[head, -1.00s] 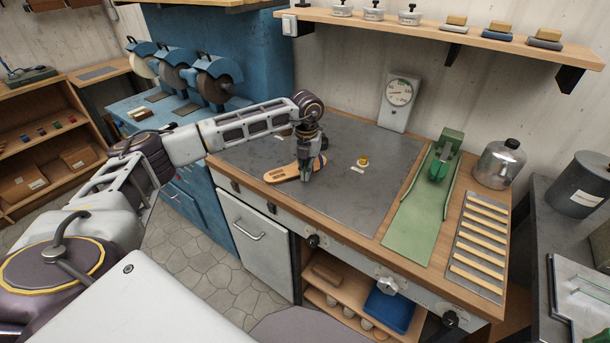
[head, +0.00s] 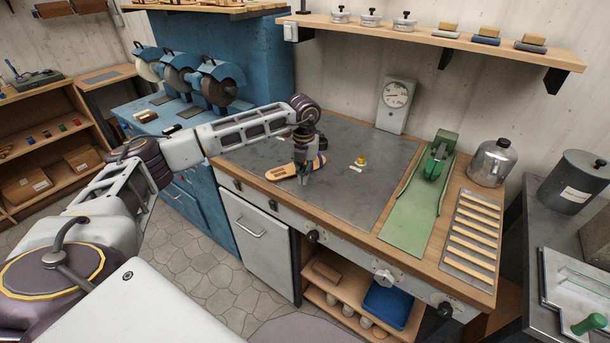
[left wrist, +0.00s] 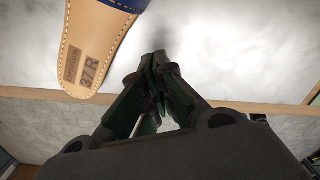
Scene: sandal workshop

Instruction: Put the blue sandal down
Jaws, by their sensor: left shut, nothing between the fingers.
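The sandal (head: 281,172) lies on the dark grey plate of the workbench, its tan sole end toward the left of the head view. In the left wrist view the sandal (left wrist: 92,50) shows a tan stitched footbed stamped "37 R" and a blue strap at the top edge. My left gripper (head: 303,180) is low over the plate, right beside the sandal and partly hiding it. In the left wrist view my left gripper (left wrist: 158,62) has its fingertips together, empty, with a gap between them and the sandal. My right gripper is not in view.
A dial gauge (head: 395,100) stands behind. A green tool on a green strip (head: 418,220) and a slatted rack (head: 472,237) are to the right.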

